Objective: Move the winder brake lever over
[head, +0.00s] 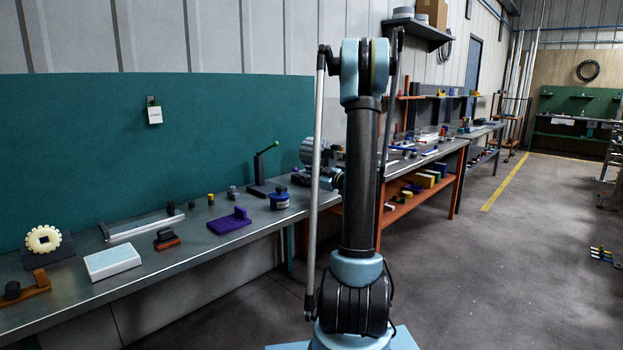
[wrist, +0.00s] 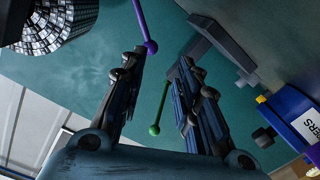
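A lever with a green knob (head: 275,144) stands on a dark base on the bench in the head view. In the wrist view its green knob (wrist: 155,130) appears between my fingers, apart from both as far as I can tell. A second lever with a purple knob (wrist: 150,47) shows just beyond the left fingertip, close to a dark ridged drum (wrist: 45,25). Neither lever carries a readable name. My gripper (wrist: 160,62) is open, with nothing clamped between its fingers. In the head view my arm partly hides the area around the grey drum (head: 314,150).
A blue labelled container (wrist: 295,115) is at the right of the wrist view. On the bench (head: 190,262) are a purple block (head: 230,221), a white box (head: 112,262) and a cream gear (head: 43,240). A green panel (head: 220,130) backs the bench. Open floor lies to the right.

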